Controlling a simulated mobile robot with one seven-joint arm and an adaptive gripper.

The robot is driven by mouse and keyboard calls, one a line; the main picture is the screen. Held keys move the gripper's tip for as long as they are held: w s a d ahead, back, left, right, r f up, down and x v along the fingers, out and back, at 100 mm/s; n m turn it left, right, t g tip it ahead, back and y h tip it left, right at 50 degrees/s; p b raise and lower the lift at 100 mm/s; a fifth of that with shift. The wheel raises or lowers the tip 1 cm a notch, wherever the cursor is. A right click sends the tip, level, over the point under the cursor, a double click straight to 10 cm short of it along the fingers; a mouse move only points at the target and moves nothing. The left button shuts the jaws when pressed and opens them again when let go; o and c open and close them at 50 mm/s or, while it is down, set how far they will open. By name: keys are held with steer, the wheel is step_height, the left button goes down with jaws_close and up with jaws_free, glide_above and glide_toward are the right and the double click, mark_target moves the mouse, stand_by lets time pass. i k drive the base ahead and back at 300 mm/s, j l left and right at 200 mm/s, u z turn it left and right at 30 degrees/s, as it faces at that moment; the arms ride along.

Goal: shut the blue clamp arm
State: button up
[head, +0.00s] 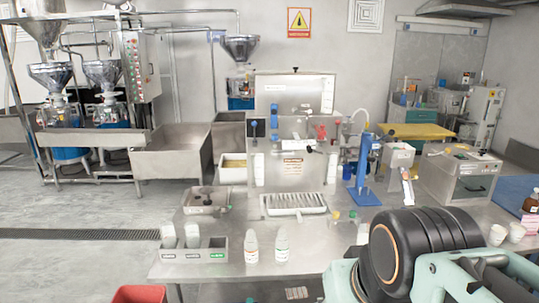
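I cannot tell for sure which part is the blue clamp arm. On the front of the centre steel machine (293,150) are a small blue handle (274,124), a dark blue knob and a red part. They are too small to tell whether any is open or shut. My arm, teal links and a black joint, fills the lower right, nearer the camera than these things. My gripper's fingers do not show.
The steel table (340,238) carries a drip tray (293,204), a divided bin (195,250), two white bottles (266,247) and several small coloured knobs near the stand. A steel box (462,178) and white cups (506,233) stand at right.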

mark_target(274, 107)
steer(key=i+j, duration=1)
steer(key=j+u, duration=0.05)
steer(key=j, duration=0.1)
